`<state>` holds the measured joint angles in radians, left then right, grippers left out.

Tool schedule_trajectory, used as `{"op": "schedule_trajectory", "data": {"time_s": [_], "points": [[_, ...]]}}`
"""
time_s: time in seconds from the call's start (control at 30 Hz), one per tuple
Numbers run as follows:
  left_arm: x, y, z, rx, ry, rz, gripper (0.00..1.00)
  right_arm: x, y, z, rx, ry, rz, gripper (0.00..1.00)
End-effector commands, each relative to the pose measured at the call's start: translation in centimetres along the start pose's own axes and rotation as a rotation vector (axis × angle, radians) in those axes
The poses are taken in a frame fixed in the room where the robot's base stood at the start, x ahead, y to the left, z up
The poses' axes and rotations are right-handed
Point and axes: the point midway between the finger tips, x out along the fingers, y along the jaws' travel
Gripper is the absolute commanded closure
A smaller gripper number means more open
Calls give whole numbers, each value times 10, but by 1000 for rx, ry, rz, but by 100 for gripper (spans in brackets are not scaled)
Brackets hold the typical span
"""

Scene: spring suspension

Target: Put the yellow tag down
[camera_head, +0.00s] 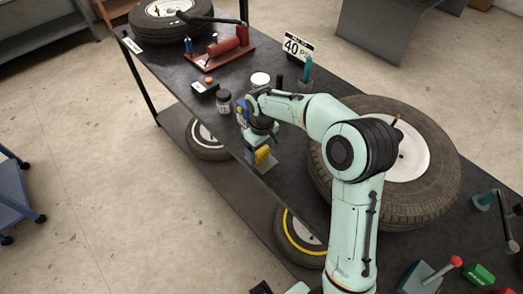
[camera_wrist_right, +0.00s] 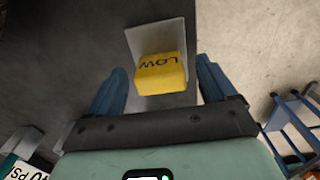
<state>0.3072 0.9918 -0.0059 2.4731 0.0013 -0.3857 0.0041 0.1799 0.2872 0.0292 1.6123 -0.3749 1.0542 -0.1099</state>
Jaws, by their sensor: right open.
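The yellow tag (camera_wrist_right: 162,75) is a small block marked "LOW". In the right wrist view it lies over a pale grey rectangular patch (camera_wrist_right: 143,40), between the two blue fingers of my right gripper (camera_wrist_right: 162,82). The fingers are open, with a narrow gap on each side of the tag. The exact contact below the tag is hidden. My left gripper is not clearly seen.
A dark jar (camera_head: 224,101), a white-topped round item (camera_head: 260,79), a "40 PSI" sign (camera_head: 298,46) and a red tool (camera_head: 222,47) are farther back. Wheels stand on the lower shelf.

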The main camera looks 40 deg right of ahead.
Motion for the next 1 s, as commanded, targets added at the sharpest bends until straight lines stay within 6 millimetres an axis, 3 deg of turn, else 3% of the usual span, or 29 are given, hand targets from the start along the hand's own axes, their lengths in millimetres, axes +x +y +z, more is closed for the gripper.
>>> {"op": "schedule_trajectory", "data": {"time_s": [0.3,0.5,0.7,1.0], "points": [[-11,5,-3,2,6,2,36,-70,0,-1,-1,6,0,15],[-16,7,-5,3,9,3,36,-101,0,-1,-1,5,1,15],[-18,8,-5,3,9,3,36,-111,0,0,-1,2,0,15],[-17,8,-5,3,9,3,36,-111,0,0,-1,1,0,15]]}}
